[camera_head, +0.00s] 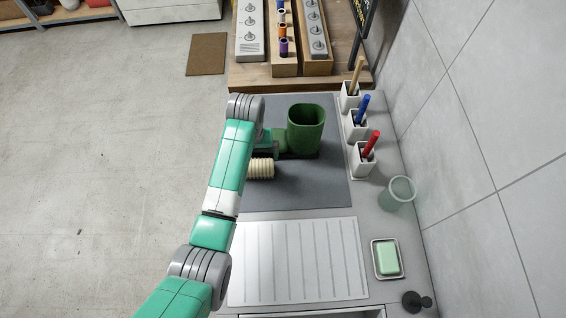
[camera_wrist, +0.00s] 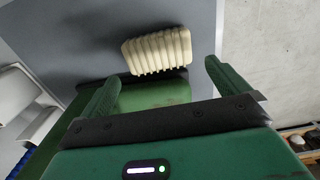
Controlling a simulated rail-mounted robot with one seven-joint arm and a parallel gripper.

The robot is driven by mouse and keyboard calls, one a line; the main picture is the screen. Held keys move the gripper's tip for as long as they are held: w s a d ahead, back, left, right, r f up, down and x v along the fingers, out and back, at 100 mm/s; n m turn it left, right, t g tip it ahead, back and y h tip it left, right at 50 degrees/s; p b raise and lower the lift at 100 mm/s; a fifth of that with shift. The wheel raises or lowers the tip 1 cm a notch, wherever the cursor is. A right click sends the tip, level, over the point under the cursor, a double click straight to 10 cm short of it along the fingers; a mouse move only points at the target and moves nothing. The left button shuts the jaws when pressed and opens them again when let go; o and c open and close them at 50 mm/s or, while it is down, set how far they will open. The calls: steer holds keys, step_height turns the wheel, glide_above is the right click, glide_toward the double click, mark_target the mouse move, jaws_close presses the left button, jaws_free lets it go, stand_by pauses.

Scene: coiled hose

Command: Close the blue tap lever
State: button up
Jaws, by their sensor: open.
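I cannot make out a blue tap lever in either view. My gripper (camera_wrist: 162,76) is open, its two green fingers apart with nothing seen clamped between them. In the head view it is partly hidden by my arm, beside the green cup-like container (camera_head: 306,132). A cream ribbed piece (camera_head: 261,169) lies on the grey mat, just below the gripper in that view. In the wrist view this ribbed piece (camera_wrist: 157,52) shows beyond the fingers, apart from them. A green surface with a dark edge also shows between the fingers.
White holders with a wooden, a blue (camera_head: 363,106) and a red handle (camera_head: 372,143) line the right side. A clear glass (camera_head: 398,192) and a soap dish (camera_head: 374,260) stand nearer. Wooden racks (camera_head: 317,66) stand at the back. The white ridged board (camera_head: 300,262) is bare.

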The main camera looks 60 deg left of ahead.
mark_target(257, 166)
step_height(257, 166, down, 2)
steer(key=shift+s+f, duration=0.1)
steer(key=shift+f, duration=0.15)
steer(key=f+b, duration=0.1)
steer(key=f, duration=0.4)
steer(key=shift+d+f, duration=0.2)
steer(key=c, duration=0.7)
steer(key=shift+r, duration=0.1)
step_height(257, 166, up, 4)
steer(key=shift+f+p, duration=0.1)
steer(key=shift+p, duration=0.3)
steer(key=s+d, duration=0.3)
steer(key=d, duration=0.1)
steer(key=s+d+p, duration=0.1)
steer(key=s+d, duration=0.3)
steer(key=s+d+r, duration=0.1)
steer(key=s+d, duration=0.2)
steer(key=d, duration=0.1)
steer(key=shift+s+d+p, duration=0.1)
steer(key=shift+s+p, duration=0.1)
steer(key=shift+p, duration=0.2)
steer(key=shift+w, duration=0.1)
